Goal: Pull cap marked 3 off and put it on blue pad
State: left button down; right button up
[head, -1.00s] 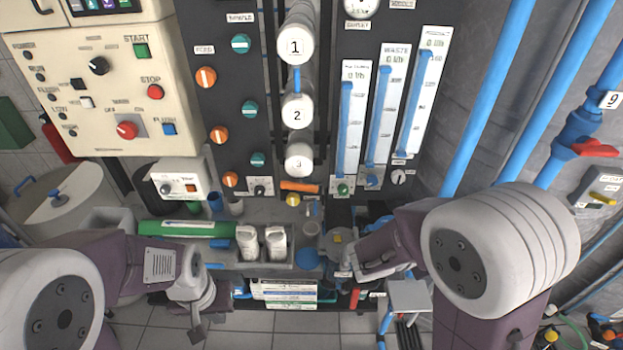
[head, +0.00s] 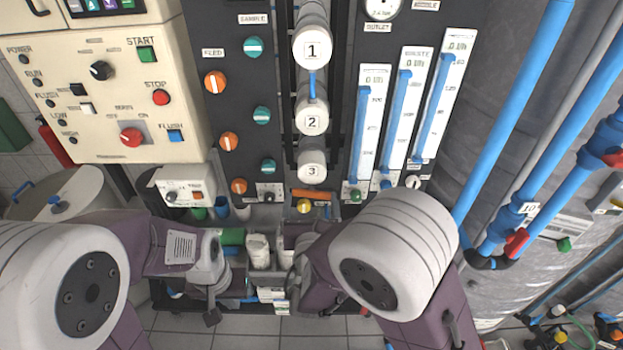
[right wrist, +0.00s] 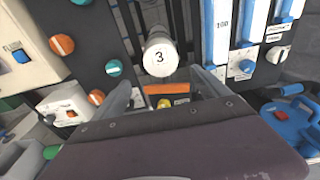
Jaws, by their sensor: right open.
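The white cap marked 3 (head: 312,166) is on the end of the lowest of the stacked white tubes in the head view. It also shows in the right wrist view (right wrist: 160,58), facing me. My right gripper (right wrist: 163,86) is open and empty, its fingers spread to either side of the view below and short of the cap. My left gripper (head: 211,310) hangs low at the left over the bench area; its jaws are too small to judge. I cannot make out the blue pad for certain; my right arm covers part of the bench.
Caps marked 1 (head: 312,50) and 2 (head: 312,121) sit above cap 3. Orange and teal knobs flank the tubes on the left, flow meters (head: 371,120) on the right. An orange bar (right wrist: 165,89) and a yellow knob (right wrist: 180,102) lie just below cap 3.

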aim_at(312, 175)
jog(key=w, duration=0.4)
jog(key=w+f+b, duration=0.1)
jog(key=w, duration=0.7)
jog(key=shift+d+f+b, duration=0.1)
jog(key=shift+f+b, duration=0.2)
jog(key=shift+w, duration=0.65)
jog(key=c, duration=1.8)
jog(key=shift+c, duration=0.2)
jog(key=shift+s, duration=0.15)
jog(key=shift+s+b, duration=0.95)
jog(key=shift+s, duration=1.2)
